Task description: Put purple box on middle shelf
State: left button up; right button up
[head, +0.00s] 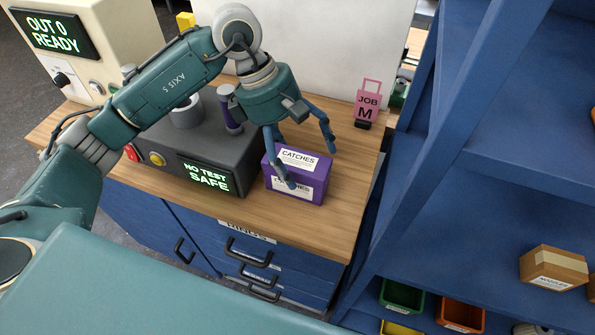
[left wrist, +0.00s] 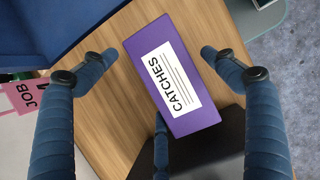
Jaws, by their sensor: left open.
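The purple box (head: 312,191) with white "CATCHES" labels sits on the wooden bench top, near its front edge. My left gripper (head: 302,160) is open above the box, its fingers spread around it. In the left wrist view the purple box (left wrist: 172,75) lies between two spread fingers, with gaps on both sides; the third finger is at its lower end. Whether that finger touches it, I cannot tell. The blue shelf rack is at the right; a shelf (head: 455,240) there holds a cardboard box. Whether this is the middle shelf is unclear. My right gripper is not in view.
A dark grey tester (head: 240,150) reading "NO TEST SAFE" stands left of the purple box. A pink "JOB M" tag (head: 368,102) stands behind right. A cardboard box (head: 553,268) occupies the shelf's right part; its left part is bare. Coloured bins (head: 402,296) sit below.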

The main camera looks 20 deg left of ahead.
pick_arm(q)
jog(key=p+x, duration=0.1)
jog(key=x, duration=0.4)
jog(key=shift+f, duration=0.35)
dwell(0.3)
jog(key=shift+s, duration=0.1)
jog(key=c, duration=1.8)
jog(key=shift+c, duration=0.2)
